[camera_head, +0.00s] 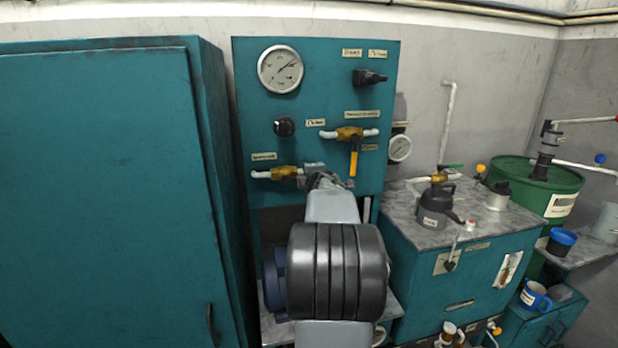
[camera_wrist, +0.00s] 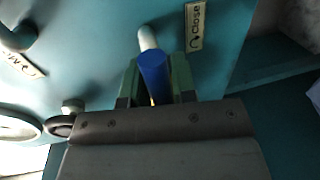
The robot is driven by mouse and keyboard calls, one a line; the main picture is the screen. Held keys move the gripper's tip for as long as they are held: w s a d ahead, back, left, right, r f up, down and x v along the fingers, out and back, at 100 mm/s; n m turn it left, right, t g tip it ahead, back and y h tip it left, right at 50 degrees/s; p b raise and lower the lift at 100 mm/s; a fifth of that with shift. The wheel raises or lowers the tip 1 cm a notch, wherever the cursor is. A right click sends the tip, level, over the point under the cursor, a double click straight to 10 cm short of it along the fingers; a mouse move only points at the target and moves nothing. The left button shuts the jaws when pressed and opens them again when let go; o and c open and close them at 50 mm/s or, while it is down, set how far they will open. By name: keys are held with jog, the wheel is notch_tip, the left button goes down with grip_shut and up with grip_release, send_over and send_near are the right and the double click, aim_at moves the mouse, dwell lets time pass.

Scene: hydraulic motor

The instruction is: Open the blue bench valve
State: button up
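The blue valve handle (camera_wrist: 153,75) shows in the wrist view, on a pale stem that runs up to the teal panel. My gripper (camera_wrist: 154,82) has one green-padded finger on each side of it, and the handle fills the gap between them. In the head view my gripper (camera_head: 316,175) is at the lower part of the teal panel (camera_head: 330,95), just right of a brass valve body (camera_head: 287,173) on a white pipe. The blue handle is hidden there behind my gripper and arm. A "Close" label (camera_wrist: 195,27) with an arrow is right of the handle.
A brass valve with a yellow handle (camera_head: 354,160) hangs just right of and above my gripper. A gauge (camera_head: 281,69) and knobs are higher on the panel. A teal cabinet (camera_head: 100,200) stands left; a bench with a dark jug (camera_head: 437,208) stands right.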

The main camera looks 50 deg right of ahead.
jog(key=o, duration=0.3)
jog(key=p+v, duration=0.2)
jog(key=v, duration=1.1)
jog(key=shift+s+a, duration=0.25)
jog(key=shift+a, duration=0.05)
jog(key=shift+r, duration=0.1)
